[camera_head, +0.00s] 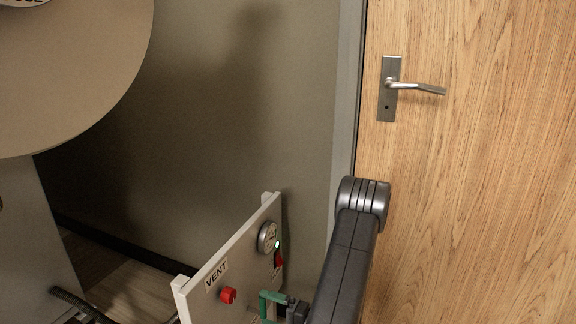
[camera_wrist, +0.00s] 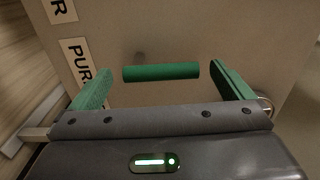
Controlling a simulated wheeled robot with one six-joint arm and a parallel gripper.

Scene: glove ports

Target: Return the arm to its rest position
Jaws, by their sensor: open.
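My gripper (camera_head: 270,304) is at the lower middle of the head view, beside the pale upright panel (camera_head: 236,252). My dark arm comes up from the bottom edge in front of the door. In the wrist view my gripper (camera_wrist: 160,69) has its two green fingers wide apart. A green bar (camera_wrist: 160,72) lies crosswise between the fingertips, apart from both fingers. I cannot tell whether it touches the panel face behind it. A label reading "PUR" (camera_wrist: 78,62) is partly hidden by the left finger.
The panel carries a red knob (camera_head: 228,295) under a "VENT" label (camera_head: 216,275) and a round gauge (camera_head: 267,237). A wooden door (camera_head: 470,180) with a lever handle (camera_head: 415,87) stands right of my arm. A large beige disc (camera_head: 70,80) fills the upper left. Bare wall (camera_head: 250,100) lies between.

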